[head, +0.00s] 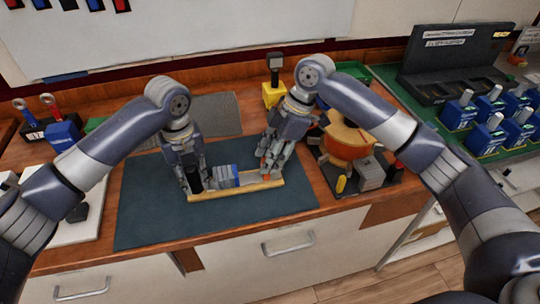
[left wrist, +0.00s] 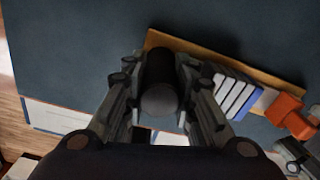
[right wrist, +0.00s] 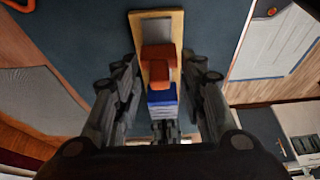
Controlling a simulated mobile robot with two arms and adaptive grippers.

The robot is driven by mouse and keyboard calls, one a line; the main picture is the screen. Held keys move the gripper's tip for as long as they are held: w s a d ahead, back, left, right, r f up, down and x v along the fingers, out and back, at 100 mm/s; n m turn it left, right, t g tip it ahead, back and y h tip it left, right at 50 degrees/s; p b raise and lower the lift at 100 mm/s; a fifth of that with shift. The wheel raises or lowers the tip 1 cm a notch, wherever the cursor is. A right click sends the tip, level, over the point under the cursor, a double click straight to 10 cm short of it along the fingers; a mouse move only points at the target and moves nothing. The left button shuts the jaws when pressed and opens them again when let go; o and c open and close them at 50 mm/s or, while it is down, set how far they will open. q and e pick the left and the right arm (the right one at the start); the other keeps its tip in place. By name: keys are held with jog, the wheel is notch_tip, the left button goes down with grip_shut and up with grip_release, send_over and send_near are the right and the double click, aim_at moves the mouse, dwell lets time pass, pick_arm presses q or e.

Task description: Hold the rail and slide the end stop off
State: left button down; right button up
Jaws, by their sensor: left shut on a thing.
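The rail is a grey strip on a light wooden board (head: 235,190), which lies on the dark mat; its bare end (right wrist: 155,30) shows in the right wrist view. A black upright grip (left wrist: 159,85) stands at the board's left end. My left gripper (head: 193,187) is shut on it. The orange end stop (right wrist: 158,65) sits on the rail beside the blue and white breakers (left wrist: 235,95). My right gripper (right wrist: 163,85) is open above the rail, its fingers on either side of the end stop and breakers. In the head view it mostly hides the end stop.
The dark mat (head: 150,215) has free room around the board. A yellow-orange round container (head: 347,140) and a black tray with a grey block (head: 370,172) stand at the right. Blue breakers (head: 485,137) stand in rows on the green mat further right.

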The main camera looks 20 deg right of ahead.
pick_arm(q)
jog(key=shift+d, duration=0.2)
pick_arm(e)
jog(key=v, duration=1.1)
jog(key=shift+d+r, duration=0.25)
jog(key=shift+r, duration=0.1)
pick_arm(q)
jog(key=c, duration=1.2)
grip_release()
